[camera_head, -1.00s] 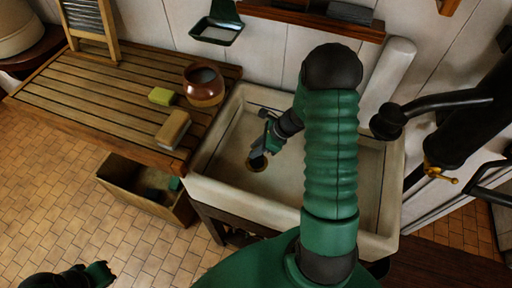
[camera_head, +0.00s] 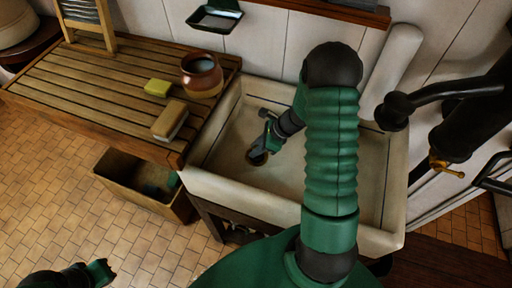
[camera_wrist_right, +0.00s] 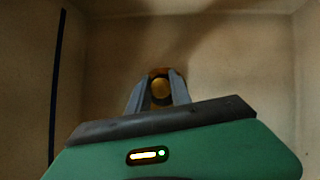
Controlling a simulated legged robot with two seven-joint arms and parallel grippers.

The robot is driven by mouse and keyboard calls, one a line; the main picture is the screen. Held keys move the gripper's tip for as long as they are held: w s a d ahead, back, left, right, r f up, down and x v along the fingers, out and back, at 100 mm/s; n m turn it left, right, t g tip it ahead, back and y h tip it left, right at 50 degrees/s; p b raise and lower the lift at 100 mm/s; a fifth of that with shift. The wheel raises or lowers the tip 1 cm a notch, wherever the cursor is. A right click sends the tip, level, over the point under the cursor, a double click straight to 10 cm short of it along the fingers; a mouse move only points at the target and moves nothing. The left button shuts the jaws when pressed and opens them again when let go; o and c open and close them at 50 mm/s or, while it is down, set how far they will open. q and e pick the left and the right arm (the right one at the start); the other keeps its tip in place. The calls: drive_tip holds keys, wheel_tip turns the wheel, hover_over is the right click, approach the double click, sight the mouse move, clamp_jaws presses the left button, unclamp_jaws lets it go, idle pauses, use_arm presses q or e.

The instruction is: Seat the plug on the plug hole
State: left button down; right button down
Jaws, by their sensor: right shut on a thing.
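My right gripper (camera_head: 263,150) reaches down into the white sink (camera_head: 226,180), close over the plug hole (camera_head: 255,161) in its floor. In the right wrist view its two grey fingers (camera_wrist_right: 159,95) are shut on the plug (camera_wrist_right: 160,88), which shows as a yellowish round piece with dark parts around it. The plug is at or just above the hole; I cannot tell whether it is seated. In the head view the fingers and wrist largely hide it. My left gripper (camera_head: 103,272) is at the lower left, away from the sink, with its fingertips apart and nothing between them.
A wooden box (camera_head: 145,186) is below. Dark taps (camera_head: 440,103) stand at the right.

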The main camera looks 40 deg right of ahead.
drive_tip(key=shift+f+b, duration=0.65)
drive_tip(key=shift+f, duration=0.1)
drive_tip(key=c, duration=1.1)
unclamp_jaws()
